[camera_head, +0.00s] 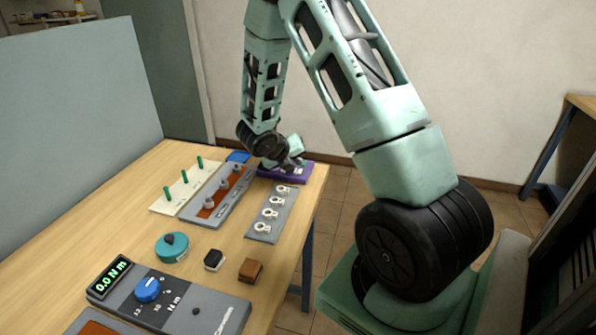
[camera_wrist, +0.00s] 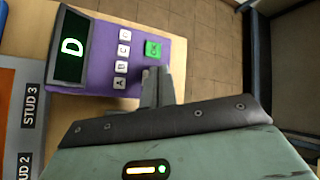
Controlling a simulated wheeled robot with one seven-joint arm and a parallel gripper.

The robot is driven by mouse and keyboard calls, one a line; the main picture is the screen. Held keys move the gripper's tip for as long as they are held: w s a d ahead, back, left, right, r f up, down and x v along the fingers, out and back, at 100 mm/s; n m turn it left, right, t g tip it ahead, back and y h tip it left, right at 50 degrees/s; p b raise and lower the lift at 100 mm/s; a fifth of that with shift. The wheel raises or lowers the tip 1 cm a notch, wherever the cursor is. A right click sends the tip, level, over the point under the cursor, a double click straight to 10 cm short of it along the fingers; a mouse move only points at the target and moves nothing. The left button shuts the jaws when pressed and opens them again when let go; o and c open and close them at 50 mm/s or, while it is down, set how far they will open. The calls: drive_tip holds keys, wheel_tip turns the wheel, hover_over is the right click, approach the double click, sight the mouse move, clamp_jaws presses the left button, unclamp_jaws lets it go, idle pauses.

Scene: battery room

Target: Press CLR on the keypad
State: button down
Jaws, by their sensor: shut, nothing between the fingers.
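The purple keypad (camera_wrist: 100,68) lies at the far end of the bench, and its edge also shows in the head view (camera_head: 308,170). Its dark display (camera_wrist: 71,47) reads a green-white letter like D. A column of white keys (camera_wrist: 121,67) runs beside the display, with letters that look like A, B and C. A green key (camera_wrist: 153,49) stands apart; its small label is hard to read. My gripper (camera_wrist: 156,72) is shut and empty, its fingertips over the keypad, just short of the green key in the wrist view. Whether they touch the keypad I cannot tell.
A grey plate with white rings (camera_head: 270,213), a grey and brown stud plate (camera_head: 219,195) and a cream plate with green pegs (camera_head: 182,187) lie nearby.

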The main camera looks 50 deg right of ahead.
sight(296, 173)
drive_tip(key=shift+f, duration=0.15)
drive_tip(key=shift+f+b, duration=0.3)
drive_tip(key=shift+b, duration=0.05)
drive_tip(key=shift+f+b, duration=0.4)
drive_tip(key=shift+f, duration=0.05)
idle(0.8)
drive_tip(key=shift+r, duration=0.1)
drive_tip(key=shift+r+p, duration=0.8)
drive_tip(key=shift+r, duration=0.1)
wheel_tip(296, 173, up, 5)
drive_tip(key=p, duration=0.4)
idle(0.9)
